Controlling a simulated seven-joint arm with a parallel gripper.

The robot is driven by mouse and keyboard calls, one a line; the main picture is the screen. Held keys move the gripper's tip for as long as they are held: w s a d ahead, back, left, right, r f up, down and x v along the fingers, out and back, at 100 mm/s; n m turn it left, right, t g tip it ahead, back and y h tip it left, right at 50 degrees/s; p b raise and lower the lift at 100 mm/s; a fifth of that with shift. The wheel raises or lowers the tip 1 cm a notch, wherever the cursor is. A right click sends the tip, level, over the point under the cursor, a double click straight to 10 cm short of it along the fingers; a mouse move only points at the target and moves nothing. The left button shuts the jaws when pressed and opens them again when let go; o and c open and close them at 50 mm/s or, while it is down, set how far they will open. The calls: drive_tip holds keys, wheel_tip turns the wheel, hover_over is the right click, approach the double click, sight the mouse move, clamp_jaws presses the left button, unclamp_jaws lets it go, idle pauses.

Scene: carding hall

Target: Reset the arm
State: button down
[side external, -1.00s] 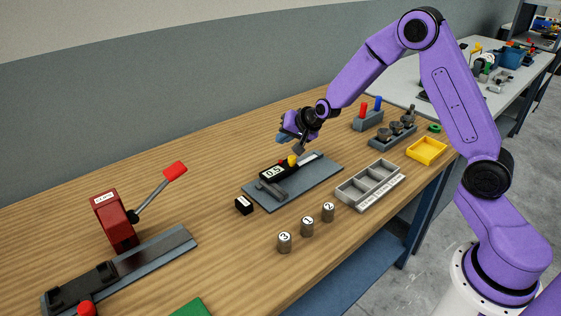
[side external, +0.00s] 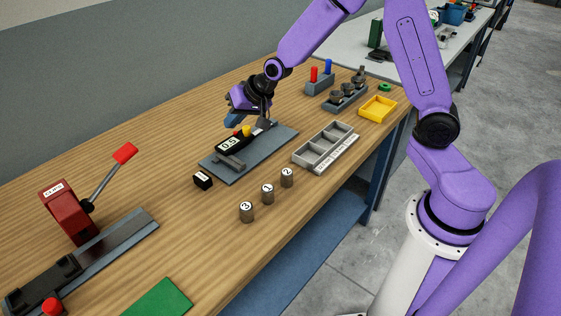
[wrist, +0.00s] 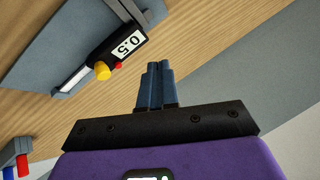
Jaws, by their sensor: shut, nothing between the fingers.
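My gripper (side external: 232,121) hangs just above and behind the grey plate (side external: 226,170) on the wooden bench. In the wrist view its blue fingers (wrist: 158,66) are together with nothing between them. A digital caliper (side external: 229,144) lies on the plate. Its display reads 0.5, and it also shows in the wrist view (wrist: 127,43) to the left of the fingers, apart from them. The caliper has a yellow knob (wrist: 102,71) and a red button. In the side view my wrist covers a bit of bench behind the plate.
A small black block (side external: 203,181) and several numbered weights (side external: 267,195) stand in front of the plate. A grey divided tray (side external: 326,146), a yellow tray (side external: 378,108) and a holder with red and blue pegs (side external: 320,84) are to the right. A red lever press (side external: 67,211) stands left.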

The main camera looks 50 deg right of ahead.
drive_tip(key=s+a+r+n+g, duration=0.2)
drive_tip(key=s+a+n, duration=0.15)
drive_tip(key=s, duration=0.65)
drive_tip(key=s+a+r+n+g, duration=0.25)
drive_tip(key=s+n, duration=0.25)
drive_tip(key=s, duration=0.5)
drive_tip(key=s+d+n+g+h, duration=0.1)
drive_tip(key=s+d+n, duration=0.2)
drive_tip(key=s, duration=0.5)
drive_tip(key=s+d+n+g+h, duration=0.1)
drive_tip(key=s+d+n, duration=0.3)
drive_tip(key=s, duration=0.4)
drive_tip(key=shift+s+d+r+n, duration=0.3)
drive_tip(key=shift+s+r+n, duration=0.05)
drive_tip(key=shift+n, duration=0.2)
